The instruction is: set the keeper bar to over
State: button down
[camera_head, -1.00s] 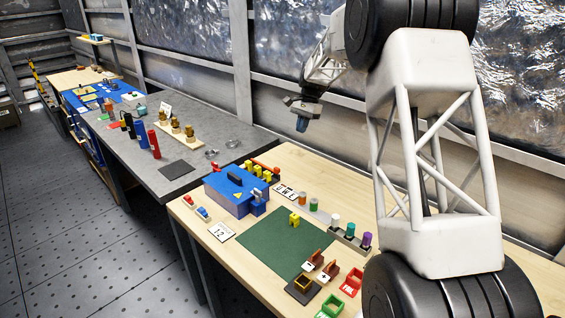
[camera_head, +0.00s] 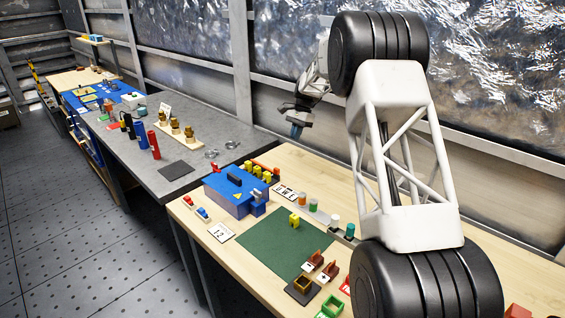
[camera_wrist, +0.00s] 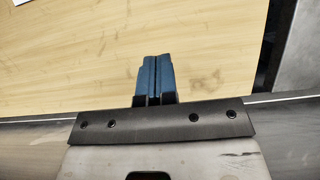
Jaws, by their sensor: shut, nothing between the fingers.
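I cannot tell for sure which part is the keeper bar. A blue box (camera_head: 221,201) with a dark handle (camera_head: 235,180) on its lid stands on the wooden bench, and a small red piece (camera_head: 216,168) shows at its back left corner. My gripper (camera_head: 297,131) is shut and empty, above the back of the wooden bench, right of and well above the box. In the wrist view its blue fingers (camera_wrist: 155,62) are together, pointing at bare wood.
A green mat (camera_head: 275,245) with a yellow block (camera_head: 294,221) lies in front of the box. Several coloured cylinders stand in a row behind it. Small brown holders (camera_head: 328,271) and a green tray (camera_head: 331,306) are near the front edge. A grey bench (camera_head: 130,165) adjoins on the left.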

jog(key=shift+f, duration=0.15)
jog(key=x, duration=0.9)
jog(key=shift+s+a+f, duration=0.3)
jog(key=shift+s+a, duration=1.2)
jog(key=shift+s, duration=0.05)
